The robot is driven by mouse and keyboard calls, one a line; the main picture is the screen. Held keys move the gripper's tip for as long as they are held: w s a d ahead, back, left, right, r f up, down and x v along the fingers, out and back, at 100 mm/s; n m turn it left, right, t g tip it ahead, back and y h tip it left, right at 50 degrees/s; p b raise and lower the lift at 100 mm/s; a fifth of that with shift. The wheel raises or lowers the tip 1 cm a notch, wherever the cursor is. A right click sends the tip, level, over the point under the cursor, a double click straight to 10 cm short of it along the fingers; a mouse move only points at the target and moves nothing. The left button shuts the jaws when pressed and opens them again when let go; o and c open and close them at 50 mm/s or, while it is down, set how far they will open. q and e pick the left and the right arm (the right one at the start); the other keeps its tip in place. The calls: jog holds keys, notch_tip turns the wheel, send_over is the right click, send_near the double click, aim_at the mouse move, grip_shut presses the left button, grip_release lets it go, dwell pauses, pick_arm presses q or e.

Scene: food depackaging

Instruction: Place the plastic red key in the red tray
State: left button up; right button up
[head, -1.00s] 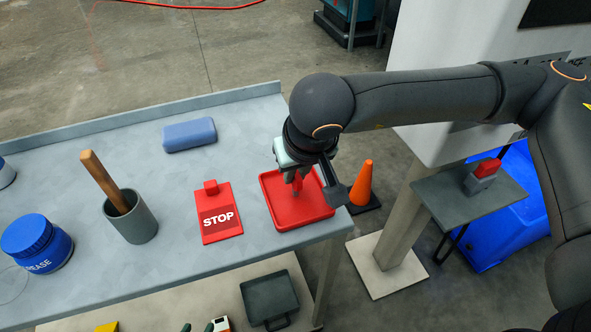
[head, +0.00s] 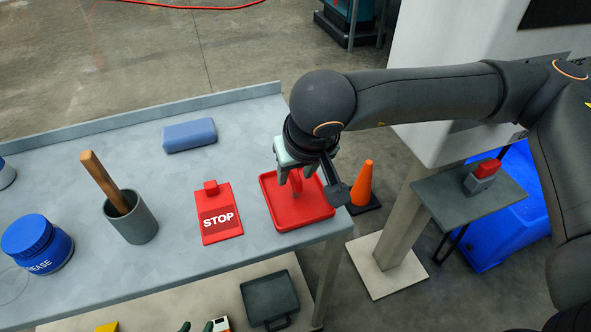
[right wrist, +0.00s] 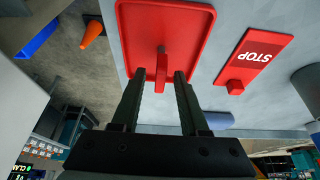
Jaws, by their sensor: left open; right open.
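The red tray (head: 319,213) lies at the right end of the grey table, and it fills the top of the right wrist view (right wrist: 195,20). The red key (head: 297,184) is inside the tray's outline, appearing upright with its lower end at the tray floor. My right gripper (head: 294,179) is over the tray, open, with a finger on each side of the key. In the right wrist view the key (right wrist: 161,72) shows between the spread fingers (right wrist: 160,82), with gaps beside it.
A red STOP tag (head: 221,226) lies left of the tray. A grey cup (head: 140,226) with a wooden handle, a blue jar (head: 38,245) and a blue block (head: 189,135) also stand on the table. An orange cone (head: 363,183) is on the floor.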

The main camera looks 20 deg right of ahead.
jog(key=v, duration=1.1)
jog(key=shift+r, duration=0.25)
jog(key=shift+s+a+f, duration=0.1)
jog(key=shift+s, duration=0.1)
